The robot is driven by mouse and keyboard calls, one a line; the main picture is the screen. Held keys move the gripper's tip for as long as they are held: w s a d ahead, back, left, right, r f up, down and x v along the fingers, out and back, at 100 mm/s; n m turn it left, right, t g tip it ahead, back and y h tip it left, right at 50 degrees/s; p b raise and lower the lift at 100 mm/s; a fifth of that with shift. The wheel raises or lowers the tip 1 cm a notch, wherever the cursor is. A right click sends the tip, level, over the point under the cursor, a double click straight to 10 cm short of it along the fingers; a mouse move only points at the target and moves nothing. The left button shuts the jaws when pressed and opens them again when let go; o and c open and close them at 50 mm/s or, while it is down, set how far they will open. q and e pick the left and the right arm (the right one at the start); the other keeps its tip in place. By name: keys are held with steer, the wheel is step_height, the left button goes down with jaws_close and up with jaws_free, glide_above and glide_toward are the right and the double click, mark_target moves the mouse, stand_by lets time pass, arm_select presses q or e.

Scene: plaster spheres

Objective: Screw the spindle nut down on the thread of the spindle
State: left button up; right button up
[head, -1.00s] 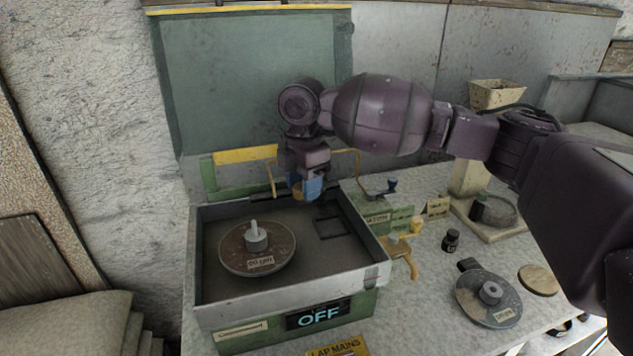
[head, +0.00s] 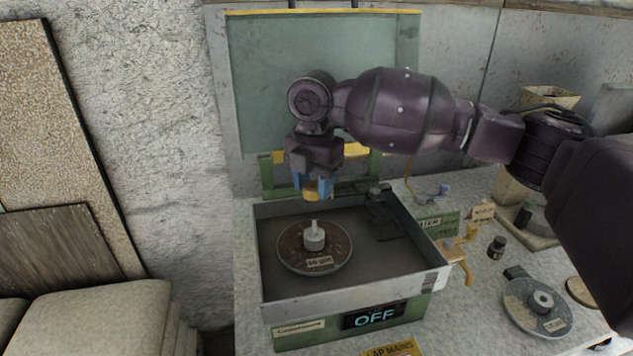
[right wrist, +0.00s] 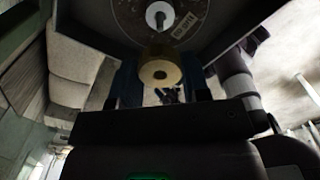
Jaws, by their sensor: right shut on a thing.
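My left gripper is not in view.
The tray's walls surround the disc. A green-grey lid (head: 320,75) stands up behind. A yellow handle (head: 458,248) sticks out at the tray's right. A second disc (head: 537,305) and a dark jar (head: 496,247) lie on the bench to the right. The display (head: 375,316) reads OFF.

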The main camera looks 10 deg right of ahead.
stand_by(0.3)
steer(key=shift+r+p, duration=0.2)
steer(key=shift+p, duration=0.45)
steer(key=shift+f, duration=2.6)
steer(key=shift+r+p, duration=0.1)
steer(key=shift+p, duration=0.3)
steer(key=shift+p, duration=0.3)
